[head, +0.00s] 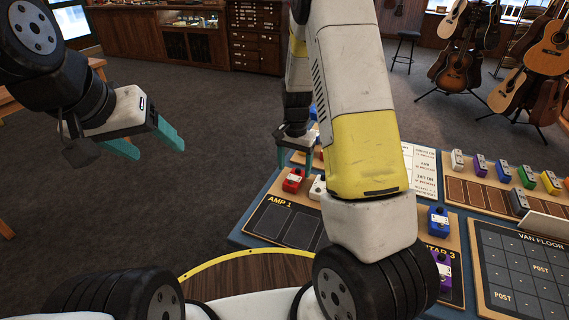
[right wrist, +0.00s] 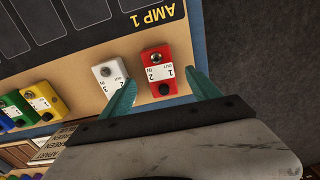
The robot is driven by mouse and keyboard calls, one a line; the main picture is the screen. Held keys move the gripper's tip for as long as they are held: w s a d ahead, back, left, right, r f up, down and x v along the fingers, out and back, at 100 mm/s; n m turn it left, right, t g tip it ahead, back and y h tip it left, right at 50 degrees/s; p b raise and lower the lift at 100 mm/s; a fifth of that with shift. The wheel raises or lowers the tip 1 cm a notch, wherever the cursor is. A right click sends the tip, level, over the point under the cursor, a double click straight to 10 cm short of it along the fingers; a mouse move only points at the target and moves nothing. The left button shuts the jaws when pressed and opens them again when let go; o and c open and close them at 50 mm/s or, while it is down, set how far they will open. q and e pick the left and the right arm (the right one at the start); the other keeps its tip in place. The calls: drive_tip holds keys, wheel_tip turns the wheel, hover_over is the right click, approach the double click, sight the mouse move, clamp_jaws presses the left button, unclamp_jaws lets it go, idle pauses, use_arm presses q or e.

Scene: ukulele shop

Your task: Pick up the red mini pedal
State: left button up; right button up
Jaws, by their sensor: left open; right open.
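The red mini pedal (head: 292,181) sits upright on the AMP 1 board (head: 266,222), near its far left corner. In the right wrist view the red pedal (right wrist: 156,66) lies between the two teal fingertips, with a white pedal (right wrist: 109,73) close beside it. My right gripper (head: 295,158) is open and empty, just beyond the red pedal in the head view. In the right wrist view the right gripper (right wrist: 161,82) has one finger overlapping the white pedal's edge. Contact cannot be told. My left gripper (head: 153,143) is open and empty, over the floor.
The table holds more boards with blue (head: 438,222) and purple (head: 444,269) pedals, and a row of coloured pedals at the right. My right arm hides the table's middle. Guitars on stands (head: 457,70) and a stool (head: 405,48) stand behind.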

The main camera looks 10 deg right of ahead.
sight(295, 177)
drive_tip(key=f, duration=0.5)
drive_tip(key=shift+w+d, duration=0.1)
drive_tip(key=shift+w, duration=0.15)
drive_tip(key=shift+r, duration=0.1)
clamp_jaws()
drive_tip(key=shift+r, duration=0.1)
